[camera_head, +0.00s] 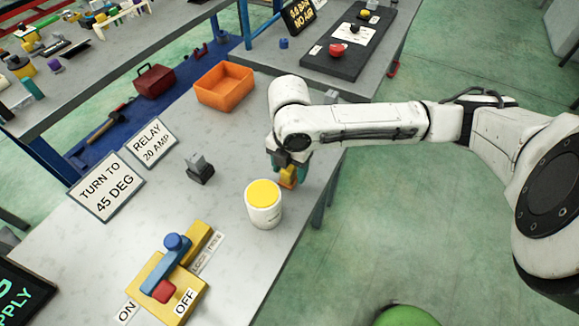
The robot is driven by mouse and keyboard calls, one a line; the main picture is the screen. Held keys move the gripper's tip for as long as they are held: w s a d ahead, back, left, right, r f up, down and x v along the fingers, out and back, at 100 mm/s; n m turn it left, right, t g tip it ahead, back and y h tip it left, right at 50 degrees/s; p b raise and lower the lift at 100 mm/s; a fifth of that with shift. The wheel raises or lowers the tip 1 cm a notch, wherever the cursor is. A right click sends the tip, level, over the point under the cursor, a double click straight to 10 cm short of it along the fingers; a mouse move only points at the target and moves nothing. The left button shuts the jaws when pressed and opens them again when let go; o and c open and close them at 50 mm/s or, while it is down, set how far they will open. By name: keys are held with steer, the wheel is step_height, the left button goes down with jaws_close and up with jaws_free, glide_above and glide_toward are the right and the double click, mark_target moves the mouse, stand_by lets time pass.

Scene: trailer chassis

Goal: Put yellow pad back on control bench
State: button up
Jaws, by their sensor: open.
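My gripper (288,170) points down over the right edge of the grey control bench (225,245), its jaws open. A small orange-yellow piece (288,178) shows at the fingers; I cannot tell whether it is a loose pad or touches them. A white cylinder with a round yellow top (263,194) stands upright on the bench, just in front of and left of the gripper. The arm and fingers hide part of the bench edge there.
An orange open bin (224,88) stands at the bench's far end. A grey-black relay block (200,168), signs (105,187) and a yellow lever switch (172,285) occupy the left and front. A second table (350,70) stands behind.

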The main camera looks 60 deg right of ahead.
mark_target(290, 166)
step_height(290, 166, up, 12)
steer(key=shift+r, duration=0.15)
stand_by(0.3)
